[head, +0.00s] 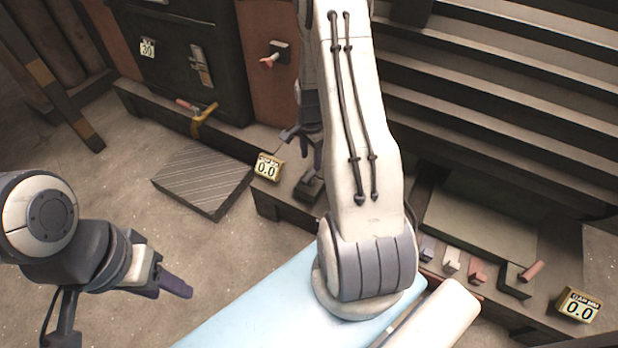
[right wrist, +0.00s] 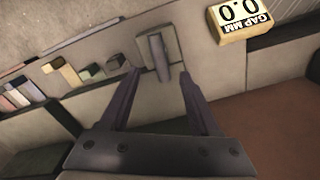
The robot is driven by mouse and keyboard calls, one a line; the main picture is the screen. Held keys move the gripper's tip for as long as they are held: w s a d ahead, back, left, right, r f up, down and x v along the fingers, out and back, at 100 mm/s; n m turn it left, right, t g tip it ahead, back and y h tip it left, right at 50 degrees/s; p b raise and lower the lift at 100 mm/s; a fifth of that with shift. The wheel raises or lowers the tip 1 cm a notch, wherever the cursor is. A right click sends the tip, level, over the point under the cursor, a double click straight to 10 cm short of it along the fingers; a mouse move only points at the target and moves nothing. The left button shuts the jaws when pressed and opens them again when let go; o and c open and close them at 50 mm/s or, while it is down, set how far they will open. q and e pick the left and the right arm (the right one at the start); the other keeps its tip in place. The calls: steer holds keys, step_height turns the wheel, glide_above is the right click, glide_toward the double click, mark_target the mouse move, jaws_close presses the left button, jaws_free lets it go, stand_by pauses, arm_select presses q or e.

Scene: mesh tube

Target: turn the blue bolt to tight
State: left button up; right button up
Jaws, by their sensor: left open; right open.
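A grey-blue bar handle (right wrist: 156,58), which I take to be the blue bolt, sits on a square grey plate (right wrist: 172,40) in the right wrist view. In the head view the dark block with it (head: 308,188) is partly hidden by my right arm. My right gripper (right wrist: 157,76) is open; its fingertips lie to either side of the bar in the picture, and contact cannot be told. In the head view it (head: 304,150) is just above the block. A gauge (head: 267,167) beside it reads 0.0. My left gripper (head: 176,287) is open and empty, far left of it.
Several small coloured blocks (head: 452,261) and a pink-handled bolt (head: 531,271) lie to the right near another gauge (head: 578,305) reading 0.0. A ridged dark plate (head: 205,181) lies on the floor. A dark cabinet (head: 180,70) stands behind. Floor near my left gripper is clear.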

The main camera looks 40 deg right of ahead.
mark_target(310, 172)
step_height(310, 172, down, 10)
steer(key=b, duration=0.4)
steer(key=shift+a+r+b, duration=0.1)
steer(key=shift+r+b, duration=0.1)
steer(key=shift+b, duration=0.15)
jaws_close()
